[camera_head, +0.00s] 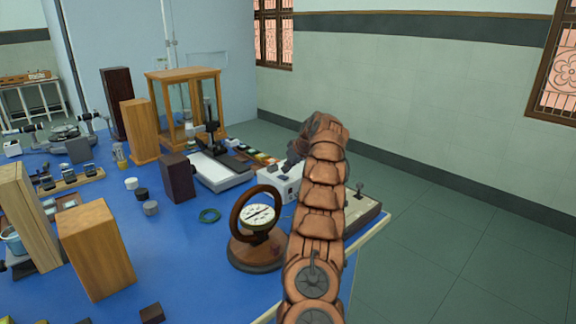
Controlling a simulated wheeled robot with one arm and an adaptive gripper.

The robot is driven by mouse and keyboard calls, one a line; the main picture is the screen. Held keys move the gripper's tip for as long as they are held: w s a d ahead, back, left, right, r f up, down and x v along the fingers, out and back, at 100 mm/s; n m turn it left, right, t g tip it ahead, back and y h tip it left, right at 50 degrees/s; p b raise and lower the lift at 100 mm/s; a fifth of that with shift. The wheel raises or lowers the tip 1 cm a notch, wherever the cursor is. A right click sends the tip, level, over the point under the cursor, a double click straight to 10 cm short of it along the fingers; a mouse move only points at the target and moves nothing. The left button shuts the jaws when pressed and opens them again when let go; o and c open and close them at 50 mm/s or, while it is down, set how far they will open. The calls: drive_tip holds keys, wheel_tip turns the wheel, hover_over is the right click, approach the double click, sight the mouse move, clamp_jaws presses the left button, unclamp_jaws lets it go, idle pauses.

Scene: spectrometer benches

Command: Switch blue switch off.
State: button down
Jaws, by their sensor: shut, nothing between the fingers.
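My gripper (289,166) is small and dark at the far end of my copper-coloured arm. It is shut and empty, pointing down over the top of a white box (284,188) near the right side of the blue table. I cannot tell whether its fingertips touch the box. I cannot make out a blue switch; my gripper and arm cover part of the box and the area behind it. A beige device (365,212) with a small upright lever (359,190) stands right of my arm, partly hidden by it.
A round dial instrument in a wooden ring (258,238) stands left of my arm on the blue table (185,262). A dark block (178,178), a white-based stand (218,172) and a glass-sided wooden case (185,100) stand farther left. The floor at right is clear.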

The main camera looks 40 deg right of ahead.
drive_tip(key=shift+s+f, duration=0.15)
drive_tip(key=shift+f, duration=0.55)
drive_tip(key=shift+f, duration=0.1)
drive_tip(key=f+b, duration=0.1)
drive_tip(key=b, duration=0.3)
drive_tip(key=shift+s+t, duration=0.1)
drive_tip(key=shift+t, duration=0.2)
drive_tip(key=shift+r+p, duration=0.3)
drive_tip(key=shift+p, duration=0.1)
drive_tip(key=shift+r+p, duration=0.55)
drive_tip(key=shift+r, duration=0.25)
